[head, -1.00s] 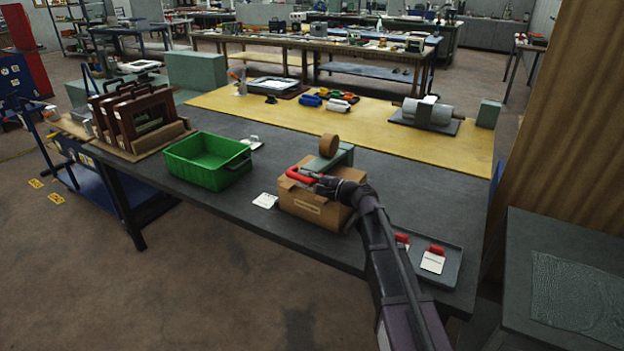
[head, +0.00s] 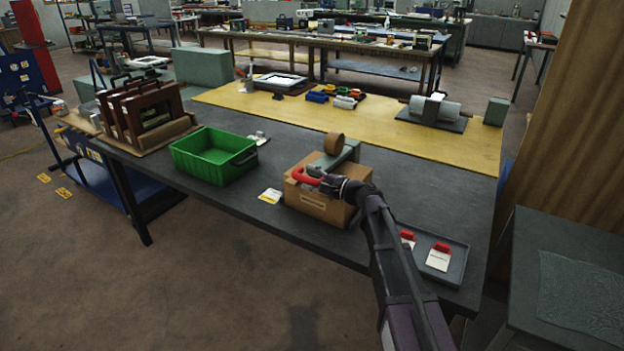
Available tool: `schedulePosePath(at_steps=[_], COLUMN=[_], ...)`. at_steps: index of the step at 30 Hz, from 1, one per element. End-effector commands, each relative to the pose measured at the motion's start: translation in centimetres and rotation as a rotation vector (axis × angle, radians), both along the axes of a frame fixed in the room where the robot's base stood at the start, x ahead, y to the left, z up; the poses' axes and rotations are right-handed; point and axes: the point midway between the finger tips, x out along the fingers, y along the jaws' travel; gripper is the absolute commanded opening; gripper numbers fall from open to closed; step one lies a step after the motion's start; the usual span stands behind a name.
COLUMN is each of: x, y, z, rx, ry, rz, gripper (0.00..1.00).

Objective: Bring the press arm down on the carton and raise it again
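The brown cardboard carton (head: 316,206) sits on the dark workbench, with a small label on its front. The press arm is a grey-green bar (head: 346,153) running above the carton's back part, with a brown round roll (head: 334,143) at its upper end. A red curved handle (head: 304,177) is at the carton's upper front left. My gripper (head: 315,175) is at the red handle, coming from the right over the carton. Its fingers are small and partly merged with the handle, so I cannot tell whether they are shut on it.
A green bin (head: 213,170) stands left of the carton, with a white card (head: 270,196) between them. A grey tray (head: 455,262) with red-topped tags lies to the right, beside my arm. Brown frames (head: 140,112) stand at the far left. The bench behind the bin is mostly clear.

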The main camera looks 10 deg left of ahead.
Motion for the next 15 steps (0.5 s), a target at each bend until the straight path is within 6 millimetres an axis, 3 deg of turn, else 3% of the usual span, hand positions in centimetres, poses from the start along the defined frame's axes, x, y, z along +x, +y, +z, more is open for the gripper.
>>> schedulePosePath(at_steps=[8,15], x=[0.0,-0.8], y=[-0.3,-2.1], z=[0.0,0.0], rx=[0.000,0.000], ry=[0.000,0.000], rz=[-0.004,-0.004], gripper=[0.65,0.65])
